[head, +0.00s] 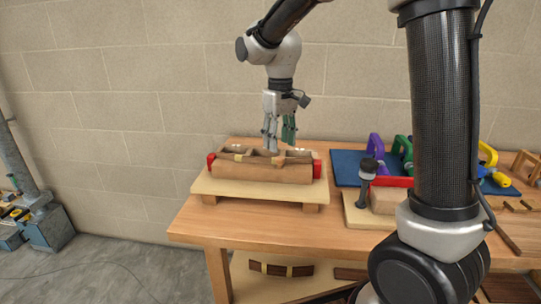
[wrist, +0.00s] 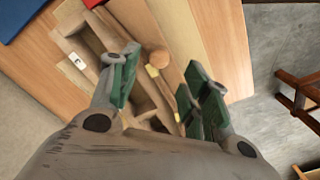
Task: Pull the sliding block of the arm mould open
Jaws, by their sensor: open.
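The arm mould (head: 262,172) is a long brown wooden form with red ends, lying on a pale board on the bench. Its top has open compartments with cross pieces and small yellow marks. My gripper (head: 279,144) hangs over the right half of the mould, pointing down, with its fingers apart. I cannot tell for certain which piece is the sliding block.
The pale board (head: 235,190) stands on feet on the wooden bench (head: 195,222). To the right are a blue mat (head: 346,166) with coloured clamps and a dark upright tool (head: 367,178). A block wall is behind. Bare bench lies in front of the mould.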

